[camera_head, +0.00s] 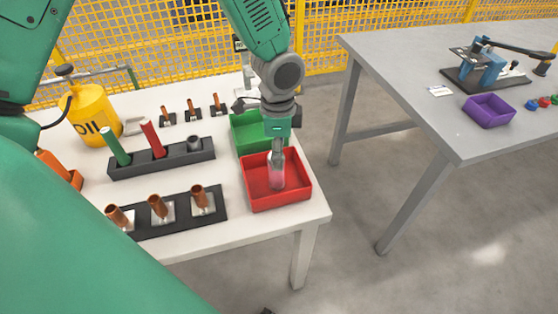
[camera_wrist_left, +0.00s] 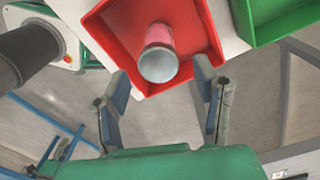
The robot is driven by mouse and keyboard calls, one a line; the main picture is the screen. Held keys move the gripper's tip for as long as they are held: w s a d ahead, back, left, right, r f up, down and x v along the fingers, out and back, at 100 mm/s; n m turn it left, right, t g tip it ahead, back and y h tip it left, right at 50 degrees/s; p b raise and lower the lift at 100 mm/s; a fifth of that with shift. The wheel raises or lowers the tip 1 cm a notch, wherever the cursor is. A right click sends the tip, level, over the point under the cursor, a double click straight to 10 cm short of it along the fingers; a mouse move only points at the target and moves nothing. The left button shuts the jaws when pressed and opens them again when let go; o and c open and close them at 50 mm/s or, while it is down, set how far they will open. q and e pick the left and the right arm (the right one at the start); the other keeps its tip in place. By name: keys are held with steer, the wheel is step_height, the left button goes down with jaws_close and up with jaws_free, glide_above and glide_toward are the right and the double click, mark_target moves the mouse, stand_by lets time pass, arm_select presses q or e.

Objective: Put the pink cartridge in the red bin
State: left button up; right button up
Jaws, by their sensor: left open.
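The pink cartridge (camera_head: 277,172) stands roughly upright in the red bin (camera_head: 302,186), partly hidden by my left gripper in the head view. In the left wrist view the cartridge (camera_wrist_left: 160,38) shows its grey round end and pink side against the floor of the red bin (camera_wrist_left: 118,32). My left gripper (camera_head: 278,148) is above the bin, pointing down. In the wrist view its two fingers (camera_wrist_left: 160,88) are spread wide with nothing between them, and the cartridge lies beyond them. My right gripper is not in view.
A green bin (camera_head: 243,133) adjoins the red one. A black rack (camera_head: 187,158) holds a green and a red cartridge; another rack (camera_head: 180,224) holds copper tubes. A yellow oil can (camera_head: 93,115) stands at left. A grey table (camera_head: 415,75) with a purple bin (camera_head: 488,111) is at right.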

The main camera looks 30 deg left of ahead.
arm_select(q)
steer(key=r, duration=0.5)
steer(key=shift+a+r+p, duration=0.25)
steer(key=shift+a+p, duration=0.1)
steer(key=shift+p, duration=0.05)
steer(key=shift+r, duration=0.25)
steer(key=shift+d, duration=0.1)
steer(key=shift+d, duration=0.15)
